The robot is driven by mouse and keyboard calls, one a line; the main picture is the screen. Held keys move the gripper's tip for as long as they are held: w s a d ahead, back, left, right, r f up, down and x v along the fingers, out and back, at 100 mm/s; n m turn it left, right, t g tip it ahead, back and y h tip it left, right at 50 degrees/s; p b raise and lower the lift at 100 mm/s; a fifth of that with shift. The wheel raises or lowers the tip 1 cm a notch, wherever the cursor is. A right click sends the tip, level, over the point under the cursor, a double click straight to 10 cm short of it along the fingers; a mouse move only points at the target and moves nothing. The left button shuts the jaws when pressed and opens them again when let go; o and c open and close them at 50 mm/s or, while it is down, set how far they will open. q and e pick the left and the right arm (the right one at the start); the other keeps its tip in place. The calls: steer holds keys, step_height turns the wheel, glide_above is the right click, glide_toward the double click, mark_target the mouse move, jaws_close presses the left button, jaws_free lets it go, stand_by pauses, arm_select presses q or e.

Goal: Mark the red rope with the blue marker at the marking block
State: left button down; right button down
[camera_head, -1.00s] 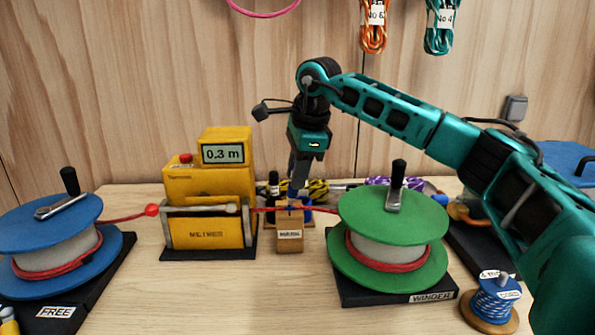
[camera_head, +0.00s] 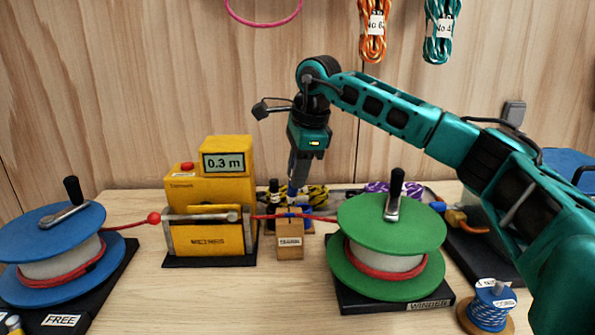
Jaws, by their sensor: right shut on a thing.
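The red rope (camera_head: 320,218) runs from the blue FREE drum (camera_head: 50,230) through the yellow meter (camera_head: 208,205) and across the top of the small wooden marking block (camera_head: 290,238) to the green WINDER drum (camera_head: 390,217). My right gripper (camera_head: 295,184) points down above the block, shut on the blue marker (camera_head: 292,191), of which only a small part shows. The marker's tip is too small to place exactly, and I cannot tell whether the rope bears a mark. My left gripper is not in view.
The meter reads 0.3 m. Dark bottles (camera_head: 274,190) and coiled ropes stand behind the block. A blue-and-white cord spool (camera_head: 490,306) stands at the front right, below my right arm. Bare table (camera_head: 220,300) lies in front of the meter.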

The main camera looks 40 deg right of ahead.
steer(key=shift+r+p, duration=0.3)
steer(key=shift+r, duration=0.35)
steer(key=shift+r+p, duration=0.3)
step_height(320, 180, up, 4)
steer(key=p, duration=0.3)
steer(key=shift+p, duration=0.3)
steer(key=shift+f, duration=0.1)
